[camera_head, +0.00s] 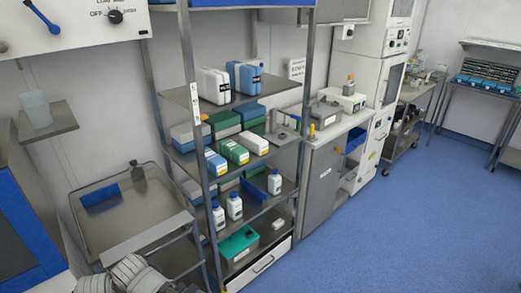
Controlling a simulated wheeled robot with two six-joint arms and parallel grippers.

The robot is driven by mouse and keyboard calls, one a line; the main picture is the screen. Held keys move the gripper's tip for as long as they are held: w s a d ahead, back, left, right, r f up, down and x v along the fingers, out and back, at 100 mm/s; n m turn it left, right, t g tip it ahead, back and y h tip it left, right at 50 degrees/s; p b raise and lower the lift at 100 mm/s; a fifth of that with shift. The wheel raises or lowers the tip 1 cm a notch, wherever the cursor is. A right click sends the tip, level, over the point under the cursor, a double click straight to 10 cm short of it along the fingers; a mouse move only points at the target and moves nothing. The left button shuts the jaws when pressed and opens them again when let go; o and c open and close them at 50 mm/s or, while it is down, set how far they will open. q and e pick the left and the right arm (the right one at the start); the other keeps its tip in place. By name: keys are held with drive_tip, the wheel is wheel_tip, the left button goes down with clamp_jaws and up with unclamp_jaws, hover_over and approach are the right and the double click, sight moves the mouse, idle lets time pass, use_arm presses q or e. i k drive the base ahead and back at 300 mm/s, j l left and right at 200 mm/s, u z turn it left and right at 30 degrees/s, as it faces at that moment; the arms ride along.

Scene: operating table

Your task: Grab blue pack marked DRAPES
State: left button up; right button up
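A steel shelf rack (186,95) stands in the middle of the camera_head view. Its top shelf holds a blue container (247,77) with a dark label, beside a white container (212,84). A blue and white box (215,164) lies at that shelf's front edge. The print is too small to read, so I cannot tell which pack is marked DRAPES. Pale grey parts of my arm (132,273) show at the bottom left. No gripper fingers are visible.
White bottles with blue caps (235,206) stand on a lower shelf. A green box (238,244) is near the bottom. A steel cart (132,212) stands close on the left. A steel cabinet (322,185) adjoins the rack's right side. The blue floor (400,235) is clear at right.

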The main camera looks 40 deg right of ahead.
sight(216, 164)
drive_tip(key=i+l, duration=0.1)
drive_tip(key=l, duration=0.3)
drive_tip(key=i+l+z, duration=0.15)
drive_tip(key=l, duration=0.25)
drive_tip(key=i+l, duration=0.1)
drive_tip(key=l, duration=0.25)
drive_tip(key=i+l+z, duration=0.1)
drive_tip(key=l, duration=0.3)
drive_tip(key=i+l+z, duration=0.1)
drive_tip(key=l, duration=0.25)
drive_tip(key=i+l, duration=0.3)
drive_tip(key=k+l+z, duration=0.05)
